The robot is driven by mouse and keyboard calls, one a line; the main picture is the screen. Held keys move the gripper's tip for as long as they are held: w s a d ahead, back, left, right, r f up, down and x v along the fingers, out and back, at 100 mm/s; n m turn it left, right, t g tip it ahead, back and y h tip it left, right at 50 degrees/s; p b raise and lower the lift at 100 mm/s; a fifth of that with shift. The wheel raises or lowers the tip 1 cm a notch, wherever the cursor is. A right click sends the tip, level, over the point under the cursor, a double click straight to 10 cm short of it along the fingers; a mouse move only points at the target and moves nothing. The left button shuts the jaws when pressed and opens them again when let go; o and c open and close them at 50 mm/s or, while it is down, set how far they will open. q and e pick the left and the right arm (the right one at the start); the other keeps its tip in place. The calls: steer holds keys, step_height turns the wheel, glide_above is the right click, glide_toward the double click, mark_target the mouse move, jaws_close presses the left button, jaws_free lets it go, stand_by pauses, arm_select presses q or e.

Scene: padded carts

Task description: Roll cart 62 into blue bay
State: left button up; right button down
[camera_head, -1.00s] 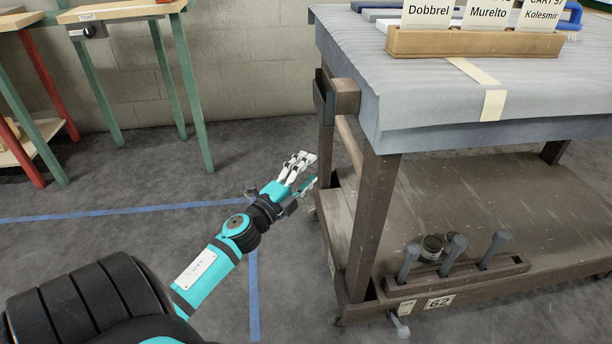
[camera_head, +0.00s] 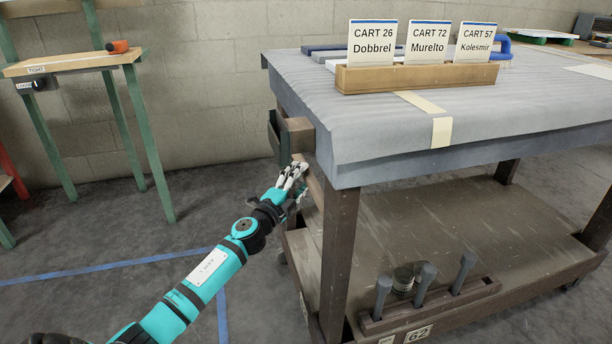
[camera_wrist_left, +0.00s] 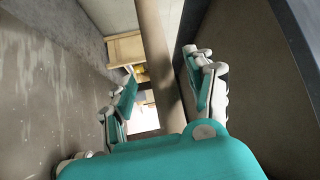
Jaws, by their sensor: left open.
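Cart 62 (camera_head: 350,122) stands at the right in the head view, with a grey padded top, brown legs and a lower shelf. Its number plate (camera_head: 418,334) is on the shelf's front edge. A wooden push bar (camera_head: 313,187) runs along its left end, partly hidden by my fingers. My left gripper (camera_head: 291,180) is open beside this bar. In the left wrist view the bar (camera_wrist_left: 152,35) runs between the spread fingers (camera_wrist_left: 163,92); I cannot tell whether they touch it. Blue tape (camera_head: 150,262) marks the floor left of the cart. My right gripper is not in view.
A wooden holder (camera_head: 415,78) with several name cards sits on the cart's top. Upright grey pegs (camera_head: 422,283) stand in a rack on the shelf. A green-legged table (camera_head: 75,62) stands at the left by the block wall. The floor between is clear.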

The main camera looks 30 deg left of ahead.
arm_select(q)
steer(key=shift+w+a+r, duration=0.1)
steer(key=shift+w+r, duration=0.05)
steer(key=shift+w, duration=0.75)
steer(key=shift+w+r, duration=0.1)
steer(key=shift+w, duration=0.8)
steer(key=shift+c, duration=0.2)
jaws_close()
